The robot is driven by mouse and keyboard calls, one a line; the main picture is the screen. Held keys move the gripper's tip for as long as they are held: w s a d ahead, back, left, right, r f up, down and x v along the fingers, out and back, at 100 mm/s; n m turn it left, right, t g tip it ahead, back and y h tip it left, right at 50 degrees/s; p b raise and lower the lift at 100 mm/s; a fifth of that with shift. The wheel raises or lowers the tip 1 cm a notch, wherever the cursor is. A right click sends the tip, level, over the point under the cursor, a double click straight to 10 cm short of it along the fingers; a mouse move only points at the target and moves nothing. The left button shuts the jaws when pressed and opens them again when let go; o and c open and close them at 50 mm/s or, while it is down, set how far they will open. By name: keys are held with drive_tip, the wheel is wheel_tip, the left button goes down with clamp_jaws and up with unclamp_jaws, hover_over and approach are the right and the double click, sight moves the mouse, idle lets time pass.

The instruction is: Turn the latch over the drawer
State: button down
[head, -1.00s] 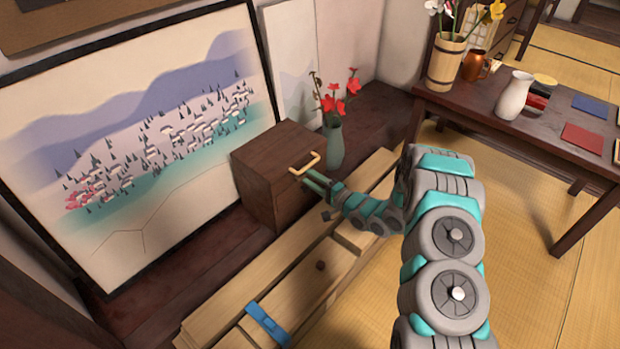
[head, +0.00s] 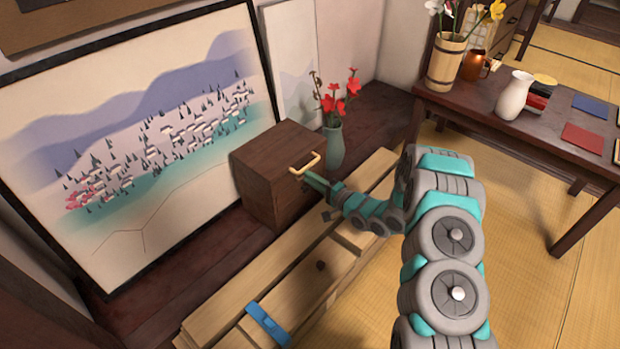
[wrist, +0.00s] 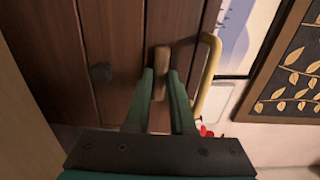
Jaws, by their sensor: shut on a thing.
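A green vase (head: 334,147) with red flowers stands close behind the box. A long pale wooden frame (head: 290,290) with a blue strap (head: 266,323) lies under my arm. A large painting (head: 130,150) leans behind the box. A dark table (head: 470,115) stands at right.

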drive_tip(key=shift+n, duration=0.4)
drive_tip(key=shift+f+n+b, duration=0.1)
drive_tip(key=shift+n+b, duration=3.4)
drive_tip(key=shift+n, duration=5)
drive_tip(key=c, duration=0.8)
unclamp_jaws()
drive_tip(key=shift+o, duration=0.2)
drive_tip(key=shift+d, duration=0.1)
drive_tip(key=v, duration=0.7)
drive_tip(key=shift+s+d, duration=0.3)
